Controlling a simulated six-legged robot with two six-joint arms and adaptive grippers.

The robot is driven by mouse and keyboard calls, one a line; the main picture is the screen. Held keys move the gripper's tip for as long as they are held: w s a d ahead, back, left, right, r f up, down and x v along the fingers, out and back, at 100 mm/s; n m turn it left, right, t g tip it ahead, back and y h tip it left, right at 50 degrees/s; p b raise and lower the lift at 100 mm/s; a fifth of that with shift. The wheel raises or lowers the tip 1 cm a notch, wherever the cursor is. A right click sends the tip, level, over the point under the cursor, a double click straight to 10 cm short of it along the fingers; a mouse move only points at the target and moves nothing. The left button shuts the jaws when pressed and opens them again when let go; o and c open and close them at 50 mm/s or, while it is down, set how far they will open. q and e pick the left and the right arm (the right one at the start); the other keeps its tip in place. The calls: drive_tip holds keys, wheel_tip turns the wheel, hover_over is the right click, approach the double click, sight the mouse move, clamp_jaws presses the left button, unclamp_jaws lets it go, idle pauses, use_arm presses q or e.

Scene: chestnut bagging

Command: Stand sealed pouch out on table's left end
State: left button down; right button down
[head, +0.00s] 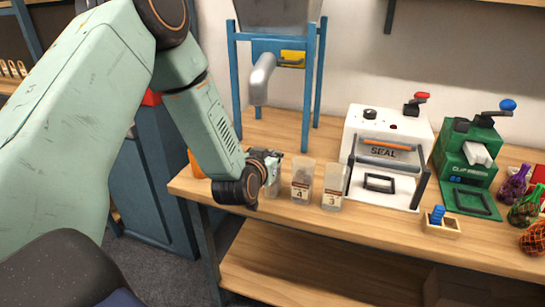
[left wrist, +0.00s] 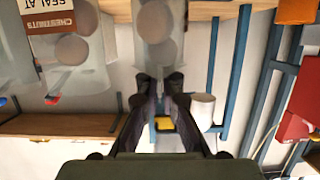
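A clear pouch (head: 272,188) with brown chestnuts is at the table's left end, partly hidden by my left gripper in the head view. In the left wrist view, which is upside down, the pouch (left wrist: 158,35) hangs between the fingertips, and its narrow end sits between them. My left gripper (head: 270,158) looks shut on the pouch's upper part; it also shows in the left wrist view (left wrist: 161,82). The pouch's base looks at or very near the tabletop; contact is hard to tell. My right gripper is not in view.
Two clear pouches labelled 4 (head: 302,182) and 3 (head: 334,187) stand just right. Beyond are a white sealer (head: 385,135), a green clip press (head: 470,150), a small wooden box (head: 441,224) and net bags (head: 525,208). A blue-framed hopper (head: 278,45) stands behind. An orange object (head: 195,165) is left.

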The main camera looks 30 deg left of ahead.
use_arm(q)
drive_tip(key=shift+f, duration=0.1)
drive_tip(key=c, duration=2)
unclamp_jaws()
drive_tip(key=shift+a+f, duration=0.1)
drive_tip(key=o, duration=0.3)
drive_tip(key=shift+a+f, duration=0.15)
drive_tip(key=shift+a, duration=0.05)
drive_tip(key=shift+o, duration=0.9)
drive_tip(key=shift+d, duration=0.25)
drive_tip(key=shift+a+r, duration=0.1)
drive_tip(key=shift+r, duration=0.15)
